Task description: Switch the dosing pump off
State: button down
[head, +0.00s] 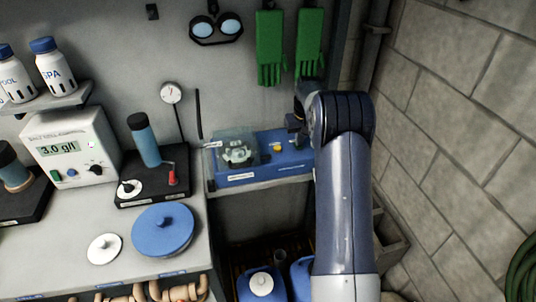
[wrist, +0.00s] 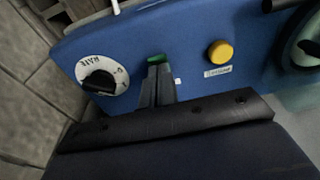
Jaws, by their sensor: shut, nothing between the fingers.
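The dosing pump (head: 262,176) is a blue box with a clear-covered round pump head, on a shelf against the back wall. In the wrist view its blue face (wrist: 150,35) fills the upper part. A green switch (wrist: 156,59) shows just beyond my fingertips and is partly hidden by them; its position cannot be told. A black rate knob (wrist: 99,83) on a white dial sits left of it, and a yellow button (wrist: 220,53) right of it. My gripper (wrist: 158,78) is shut and empty, its tips at or very near the switch; contact cannot be told.
A stone block wall (head: 450,110) stands close on the right. Green gloves (head: 270,45) and goggles (head: 216,28) hang above. The bench (head: 195,240) at left holds a meter (head: 75,145), a stand and a blue lid. Blue canisters (head: 262,285) stand below the pump.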

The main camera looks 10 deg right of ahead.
jog(key=shift+f, duration=0.3)
jog(key=shift+r+p, duration=2.6)
jog(key=shift+r, duration=1)
jog(key=shift+f, duration=0.2)
notch_tip(320, 180, down, 7)
jog(key=b, duration=0.5)
jog(key=shift+r, duration=0.1)
jog(key=shift+r, duration=0.2)
